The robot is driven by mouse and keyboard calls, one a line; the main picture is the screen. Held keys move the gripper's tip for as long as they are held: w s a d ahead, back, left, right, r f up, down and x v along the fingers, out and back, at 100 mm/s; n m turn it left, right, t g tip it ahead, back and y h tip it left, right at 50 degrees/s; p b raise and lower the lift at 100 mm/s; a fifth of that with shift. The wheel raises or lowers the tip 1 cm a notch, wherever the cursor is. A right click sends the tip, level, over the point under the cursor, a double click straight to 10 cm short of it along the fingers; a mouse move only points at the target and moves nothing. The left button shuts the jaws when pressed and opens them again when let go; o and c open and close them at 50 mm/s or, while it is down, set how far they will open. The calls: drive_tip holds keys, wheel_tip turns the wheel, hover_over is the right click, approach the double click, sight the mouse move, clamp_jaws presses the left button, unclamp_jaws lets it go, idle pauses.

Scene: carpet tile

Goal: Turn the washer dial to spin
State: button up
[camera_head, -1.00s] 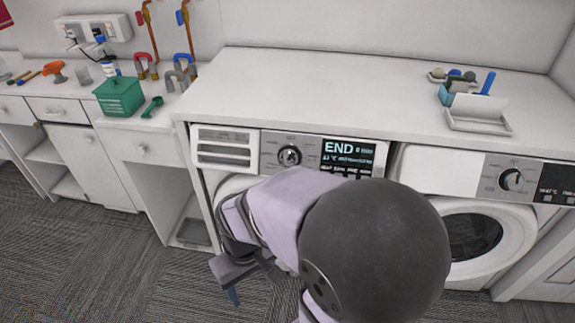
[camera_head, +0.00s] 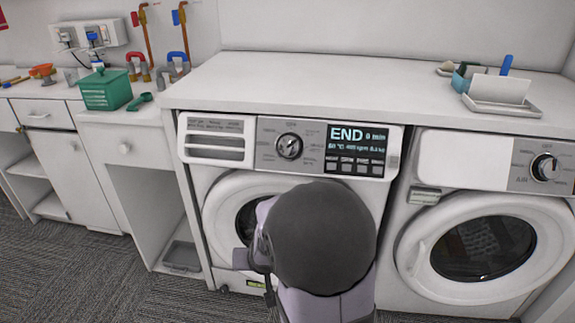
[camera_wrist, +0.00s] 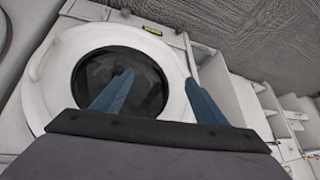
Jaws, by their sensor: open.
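The left washer (camera_head: 222,205) stands under the white counter, with its control panel facing out. Its round dial (camera_head: 289,146) sits on a grey plate, left of a dark display (camera_head: 357,138) that reads END. The dial's pointer direction is too small to read surely. My gripper is mostly hidden behind my arm in the head view, low in front of this washer's door. In the wrist view my gripper (camera_wrist: 162,92) shows two blue fingers spread apart with nothing between them. The washer's round door (camera_wrist: 75,75) lies beyond the fingers.
A second washer (camera_head: 420,200) stands to the right, with its own dial (camera_head: 544,167). The white counter (camera_head: 300,90) runs above both. A green box (camera_head: 105,92) sits on the left worktop, and a tray (camera_head: 500,108) on the right. Carpet floor (camera_head: 90,265) is clear at left.

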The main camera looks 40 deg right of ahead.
drive_tip(key=w+d+r+m+t+h, duration=0.2)
drive_tip(key=w+d+r+t+h, duration=0.3)
drive_tip(key=d+r, duration=0.45)
drive_tip(key=t+h, duration=0.2)
drive_tip(key=h, duration=0.3)
approach(288, 150)
drive_tip(key=shift+x, duration=4.35)
drive_tip(key=c, duration=1)
